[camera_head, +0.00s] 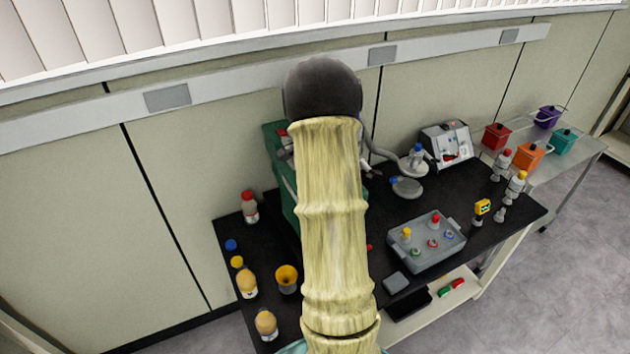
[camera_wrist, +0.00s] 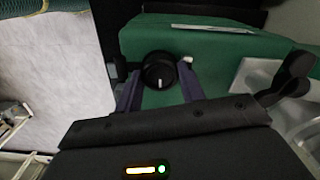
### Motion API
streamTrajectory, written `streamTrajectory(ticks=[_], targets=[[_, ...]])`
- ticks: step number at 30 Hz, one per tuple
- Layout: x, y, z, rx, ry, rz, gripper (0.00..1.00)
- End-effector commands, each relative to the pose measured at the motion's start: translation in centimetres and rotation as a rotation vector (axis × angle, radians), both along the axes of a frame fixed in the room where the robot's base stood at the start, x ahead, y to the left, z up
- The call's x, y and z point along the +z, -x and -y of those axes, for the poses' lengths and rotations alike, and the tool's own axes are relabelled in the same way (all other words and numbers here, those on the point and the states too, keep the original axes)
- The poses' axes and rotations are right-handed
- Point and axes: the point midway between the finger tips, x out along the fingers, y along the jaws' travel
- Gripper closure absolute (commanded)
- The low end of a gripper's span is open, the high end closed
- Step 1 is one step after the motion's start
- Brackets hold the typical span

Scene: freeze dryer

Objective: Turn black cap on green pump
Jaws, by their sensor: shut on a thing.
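The green pump (camera_wrist: 215,45) fills the upper middle of the wrist view. In the head view, a strip of the pump (camera_head: 279,172) shows at the left of my arm, which hides most of it. The black cap (camera_wrist: 159,70) is a round black knob with a pale mark, on the pump's surface. My gripper (camera_wrist: 160,82) has one finger on each side of the cap and is shut on it. In the head view my gripper is hidden behind my arm.
Flasks and bottles stand on the black table (camera_head: 400,215) at the left. A grey tray (camera_head: 428,262) with small coloured-capped items lies right of my arm. A hose runs right from the pump.

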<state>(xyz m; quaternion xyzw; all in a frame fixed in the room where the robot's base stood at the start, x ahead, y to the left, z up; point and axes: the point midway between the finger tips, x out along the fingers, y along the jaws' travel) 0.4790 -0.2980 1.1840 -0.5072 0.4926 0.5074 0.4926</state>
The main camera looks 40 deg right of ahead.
Motion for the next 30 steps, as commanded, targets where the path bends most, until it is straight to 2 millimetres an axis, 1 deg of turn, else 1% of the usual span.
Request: streamTrajectory(ticks=[30], targets=[[0.19,-0.14,0.11,0.966,0.006,0.003,0.84]])
